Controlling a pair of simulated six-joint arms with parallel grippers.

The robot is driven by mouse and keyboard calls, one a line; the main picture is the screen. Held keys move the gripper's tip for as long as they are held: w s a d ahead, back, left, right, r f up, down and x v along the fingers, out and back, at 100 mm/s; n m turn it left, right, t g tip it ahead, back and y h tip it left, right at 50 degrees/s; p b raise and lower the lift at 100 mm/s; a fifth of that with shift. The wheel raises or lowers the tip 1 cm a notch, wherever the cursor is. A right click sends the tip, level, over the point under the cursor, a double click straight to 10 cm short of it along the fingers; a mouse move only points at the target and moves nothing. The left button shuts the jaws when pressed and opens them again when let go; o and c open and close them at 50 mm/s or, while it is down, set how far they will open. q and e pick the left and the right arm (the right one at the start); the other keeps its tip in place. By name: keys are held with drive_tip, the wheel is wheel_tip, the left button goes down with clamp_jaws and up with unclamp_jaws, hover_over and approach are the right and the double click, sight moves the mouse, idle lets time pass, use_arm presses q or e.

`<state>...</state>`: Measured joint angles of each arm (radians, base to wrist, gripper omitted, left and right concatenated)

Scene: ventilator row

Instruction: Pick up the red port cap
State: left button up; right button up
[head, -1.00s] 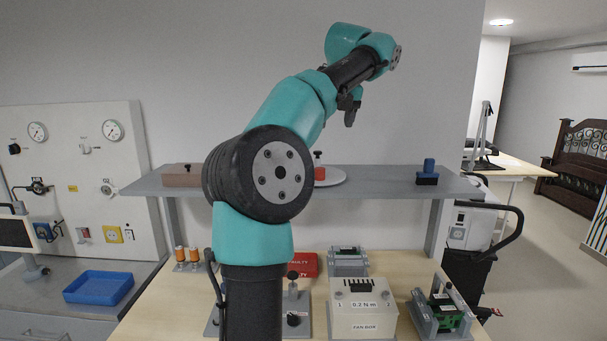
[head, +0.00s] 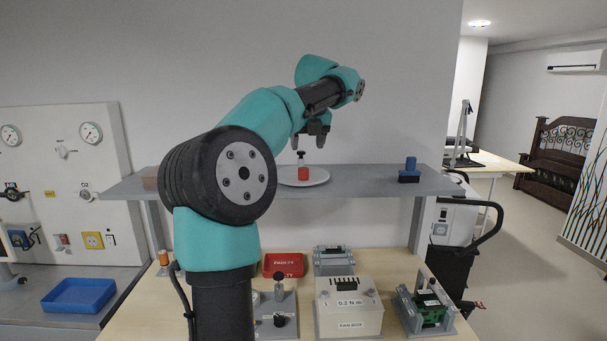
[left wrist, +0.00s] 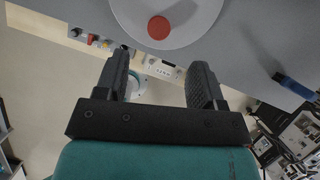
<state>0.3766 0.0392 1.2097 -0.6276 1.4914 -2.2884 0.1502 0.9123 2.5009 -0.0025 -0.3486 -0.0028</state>
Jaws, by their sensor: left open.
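The red port cap (head: 303,174) stands on a round white plate (head: 322,178) on the grey shelf. A black knob shows above the cap in the head view. In the left wrist view, the cap (left wrist: 159,27) is a red disc on the plate (left wrist: 196,22), near the top edge. My left gripper (head: 312,138) is open and empty, pointing down above the shelf, just above and slightly right of the cap in the head view. In the left wrist view its two fingers (left wrist: 160,82) stand apart, with the cap beyond their tips. My right gripper is out of view.
A blue block with a dark base (head: 409,170) stands on the shelf's right part. The grey shelf (head: 365,186) spans above the wooden table. Below are a red box (head: 283,265), a fan box (head: 348,307) and a green board in a fixture (head: 428,307).

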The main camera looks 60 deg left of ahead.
sight(303, 168)
use_arm(q)
drive_tip(key=shift+x, duration=2.25)
drive_tip(key=shift+x, duration=2.6)
drive_tip(key=c, duration=1)
